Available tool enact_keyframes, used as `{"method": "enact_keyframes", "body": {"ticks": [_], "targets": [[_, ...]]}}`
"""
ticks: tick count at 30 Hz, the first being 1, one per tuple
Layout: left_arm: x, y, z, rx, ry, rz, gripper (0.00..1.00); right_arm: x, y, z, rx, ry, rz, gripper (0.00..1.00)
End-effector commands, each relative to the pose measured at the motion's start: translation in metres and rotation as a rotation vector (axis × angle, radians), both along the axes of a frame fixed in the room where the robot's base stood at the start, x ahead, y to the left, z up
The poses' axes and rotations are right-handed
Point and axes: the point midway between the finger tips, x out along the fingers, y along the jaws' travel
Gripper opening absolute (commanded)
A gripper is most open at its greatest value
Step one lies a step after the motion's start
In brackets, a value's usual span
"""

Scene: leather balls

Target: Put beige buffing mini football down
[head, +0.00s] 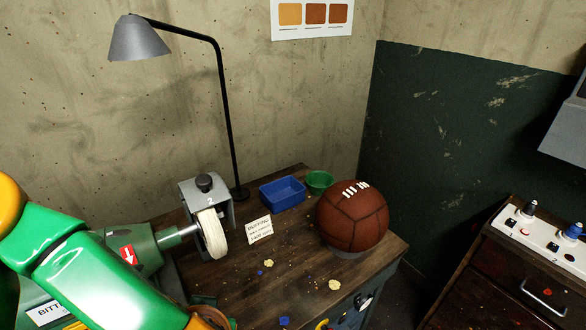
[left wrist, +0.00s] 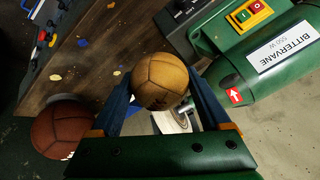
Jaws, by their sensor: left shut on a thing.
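The beige mini football (left wrist: 160,80) shows in the left wrist view as a tan, seamed ball. It sits between the two dark blue fingers of my left gripper (left wrist: 163,86), which is shut on it. Part of the wooden bench top (left wrist: 95,50) shows beyond it. In the head view my green left arm comes in from the lower left, and its gripper is out of sight past the bottom edge. I cannot make out the beige ball there. My right gripper is in neither view.
A large brown football (head: 352,215) stands at the bench's right end, also in the left wrist view (left wrist: 60,128). The green buffing machine with its pale wheel (head: 212,234) is at left. A blue tray (head: 283,205), green bowl (head: 319,179), sign (head: 259,229) and black lamp (head: 222,110) stand behind.

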Motion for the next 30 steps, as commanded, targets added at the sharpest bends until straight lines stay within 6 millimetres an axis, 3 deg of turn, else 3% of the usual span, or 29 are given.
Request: {"method": "enact_keyframes", "body": {"ticks": [4, 14, 17, 24, 27, 30], "targets": [[0.000, 0.010, 0.002, -0.006, 0.003, 0.084, 0.40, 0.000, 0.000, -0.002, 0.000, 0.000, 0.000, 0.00], [0.001, 0.009, 0.005, -0.006, 0.000, 0.077, 0.40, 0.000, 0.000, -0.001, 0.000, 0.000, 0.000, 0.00], [-0.001, -0.001, 0.018, -0.007, -0.004, 0.025, 0.40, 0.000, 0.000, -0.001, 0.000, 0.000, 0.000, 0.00], [-0.013, -0.045, 0.077, -0.009, -0.005, -0.210, 0.40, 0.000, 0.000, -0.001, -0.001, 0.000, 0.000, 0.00], [-0.017, -0.058, 0.093, -0.008, -0.002, -0.278, 0.40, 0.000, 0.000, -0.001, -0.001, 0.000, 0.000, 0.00], [-0.019, -0.064, 0.100, -0.006, 0.002, -0.311, 0.40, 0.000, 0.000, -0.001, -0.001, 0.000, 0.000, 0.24]]}}
